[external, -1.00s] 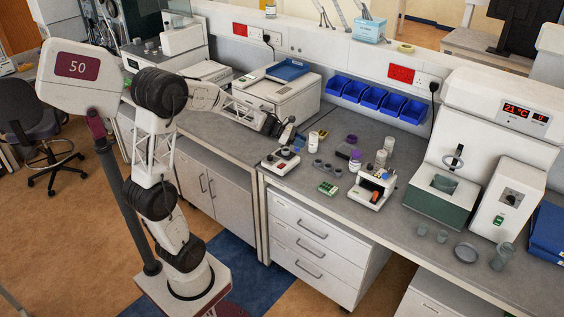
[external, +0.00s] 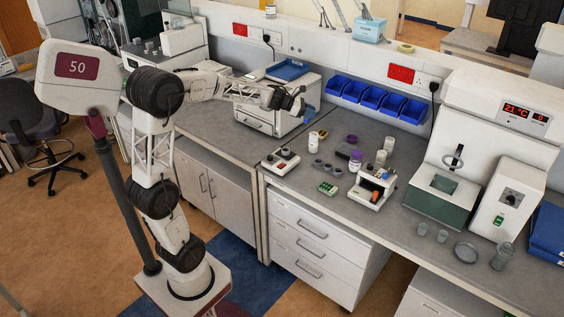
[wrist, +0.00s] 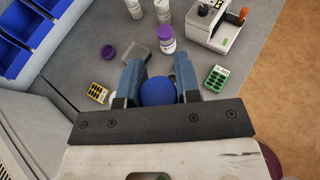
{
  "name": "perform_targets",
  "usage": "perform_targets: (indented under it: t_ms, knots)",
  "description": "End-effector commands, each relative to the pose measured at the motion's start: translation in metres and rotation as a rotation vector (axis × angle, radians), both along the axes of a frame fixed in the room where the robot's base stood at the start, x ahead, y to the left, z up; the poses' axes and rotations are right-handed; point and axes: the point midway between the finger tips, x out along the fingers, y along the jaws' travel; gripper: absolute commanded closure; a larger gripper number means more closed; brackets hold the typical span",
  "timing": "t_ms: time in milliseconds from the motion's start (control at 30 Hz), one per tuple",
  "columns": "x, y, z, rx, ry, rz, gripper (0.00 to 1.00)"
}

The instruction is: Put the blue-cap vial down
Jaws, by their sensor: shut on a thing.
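In the external view the vial is too small to tell apart from the fingers.
A purple-cap vial (external: 355,161), a grey holder (external: 326,167), a green rack (external: 327,188) and a white device with an orange handle (external: 370,191) stand on the bench. A white knobbed device (external: 281,161) is at left. Blue bins (external: 372,97) line the back.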

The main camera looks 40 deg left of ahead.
Motion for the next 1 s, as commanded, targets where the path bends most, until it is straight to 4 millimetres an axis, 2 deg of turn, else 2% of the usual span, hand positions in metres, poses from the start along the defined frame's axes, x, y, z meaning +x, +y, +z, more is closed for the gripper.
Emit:
perform_targets:
  t_ms: [200, 500, 700, 1000]
  knots:
    - [0.064, 0.008, 0.005, 0.000, 0.002, 0.166, 0.92]
    - [0.148, 0.022, 0.013, -0.003, 0.002, 0.418, 0.92]
    - [0.186, 0.029, 0.017, -0.004, 0.002, 0.548, 0.92]
    - [0.221, 0.037, 0.019, -0.004, 0.003, 0.678, 0.92]
